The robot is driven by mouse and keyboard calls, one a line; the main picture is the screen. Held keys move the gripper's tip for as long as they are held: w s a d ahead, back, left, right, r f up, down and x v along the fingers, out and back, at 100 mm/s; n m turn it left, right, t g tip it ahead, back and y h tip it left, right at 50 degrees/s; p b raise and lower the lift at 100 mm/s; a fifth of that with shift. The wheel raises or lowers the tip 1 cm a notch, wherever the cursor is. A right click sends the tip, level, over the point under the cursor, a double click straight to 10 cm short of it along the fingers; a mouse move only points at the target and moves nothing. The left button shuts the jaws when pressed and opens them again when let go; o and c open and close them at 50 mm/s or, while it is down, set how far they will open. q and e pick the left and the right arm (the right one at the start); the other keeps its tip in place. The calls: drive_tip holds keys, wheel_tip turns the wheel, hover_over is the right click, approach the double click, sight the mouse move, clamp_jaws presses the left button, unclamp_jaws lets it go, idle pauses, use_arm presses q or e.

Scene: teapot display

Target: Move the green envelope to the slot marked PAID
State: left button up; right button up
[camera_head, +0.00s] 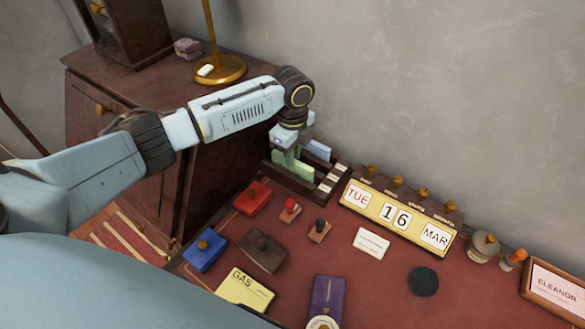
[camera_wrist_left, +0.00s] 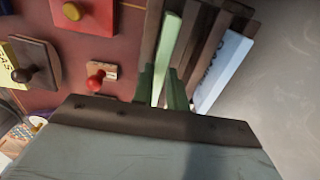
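The green envelope (camera_head: 294,168) stands at the left part of a dark slotted rack (camera_head: 303,187); in the left wrist view it is a pale green strip (camera_wrist_left: 168,45). My left gripper (camera_head: 290,153) reaches down over the rack. In the left wrist view its two dark green fingers (camera_wrist_left: 161,88) lie close on either side of the envelope, with no clear gap. The envelope's lower edge is hidden. The rack has small white labels (camera_head: 333,177), too small to read, so I cannot tell which slot is marked PAID. My right gripper is not in view.
A pale blue envelope (camera_head: 318,150) stands in the rack behind the green one, near the wall. A date display (camera_head: 396,215) stands right of the rack. Stamps (camera_head: 290,210) and a red box (camera_head: 253,198) lie in front. A wooden cabinet (camera_head: 150,110) is at left.

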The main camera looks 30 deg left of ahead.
use_arm(q)
clamp_jaws()
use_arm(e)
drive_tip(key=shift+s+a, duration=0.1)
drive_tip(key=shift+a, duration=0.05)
use_arm(q)
drive_tip(key=shift+r, duration=0.55)
drive_tip(key=w+r, duration=0.4)
drive_tip(key=r, duration=0.5)
drive_tip(key=f, duration=0.6)
drive_tip(key=f+b, duration=0.1)
drive_tip(key=f, duration=0.3)
drive_tip(key=shift+w+d, duration=0.15)
drive_tip(key=shift+d, duration=0.15)
drive_tip(key=shift+r, duration=0.1)
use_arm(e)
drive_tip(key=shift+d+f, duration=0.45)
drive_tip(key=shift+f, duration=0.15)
